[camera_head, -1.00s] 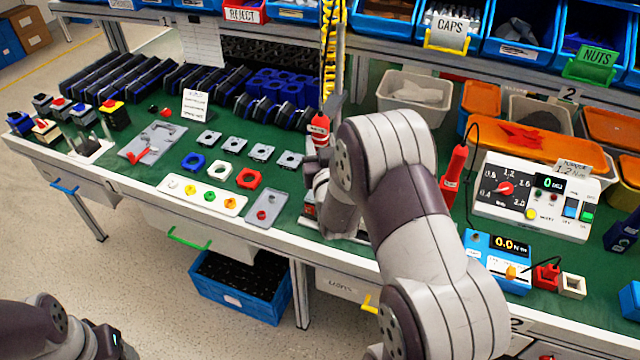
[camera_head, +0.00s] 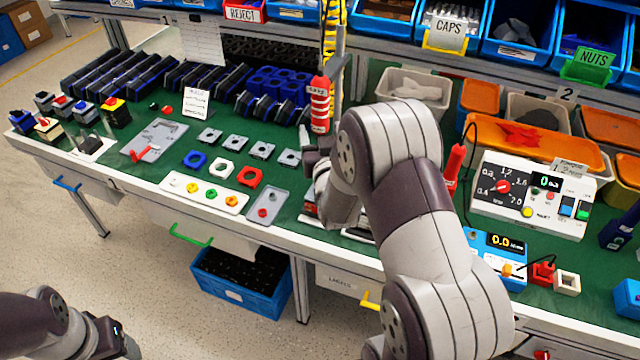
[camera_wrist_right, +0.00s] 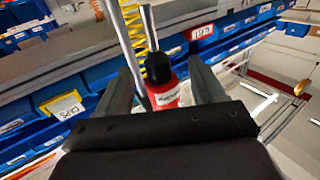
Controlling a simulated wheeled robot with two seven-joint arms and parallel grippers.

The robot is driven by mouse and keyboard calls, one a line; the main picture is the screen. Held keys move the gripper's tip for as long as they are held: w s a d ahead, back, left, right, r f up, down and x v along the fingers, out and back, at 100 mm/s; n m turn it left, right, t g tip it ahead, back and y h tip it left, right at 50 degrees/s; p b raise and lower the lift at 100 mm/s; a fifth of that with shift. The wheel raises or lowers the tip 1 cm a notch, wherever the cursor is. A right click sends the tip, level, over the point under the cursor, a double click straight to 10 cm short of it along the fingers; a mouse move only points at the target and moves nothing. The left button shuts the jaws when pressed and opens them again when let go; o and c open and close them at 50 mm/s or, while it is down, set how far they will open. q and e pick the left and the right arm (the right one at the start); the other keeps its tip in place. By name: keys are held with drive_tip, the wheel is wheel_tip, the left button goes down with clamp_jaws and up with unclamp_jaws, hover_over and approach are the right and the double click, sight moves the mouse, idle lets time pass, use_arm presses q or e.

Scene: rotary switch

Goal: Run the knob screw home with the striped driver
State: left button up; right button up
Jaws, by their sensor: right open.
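The striped driver (camera_head: 320,105), red with pale bands, stands upright at the middle of the bench beside a grey post. In the right wrist view the red and black driver (camera_wrist_right: 163,93) lies between my right gripper's fingers (camera_wrist_right: 161,75), its metal shaft pointing to the top of the picture. Those fingers are spread, with no clear contact on it. In the head view my right gripper (camera_head: 317,153) is just below the driver, partly hidden by my arm. The knob screw cannot be made out. My left gripper (camera_head: 112,340) is at the lower left edge, its fingers unclear.
A plain red driver (camera_head: 454,164) stands right of my right arm. A white torque box (camera_head: 533,196) and a blue meter (camera_head: 497,262) sit at the right. Trays with coloured rings (camera_head: 204,193) lie left of my gripper. Blue bins line the back.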

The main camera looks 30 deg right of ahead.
drive_tip(key=v, duration=0.6)
drive_tip(key=shift+s, duration=0.4)
drive_tip(key=shift+a, duration=0.1)
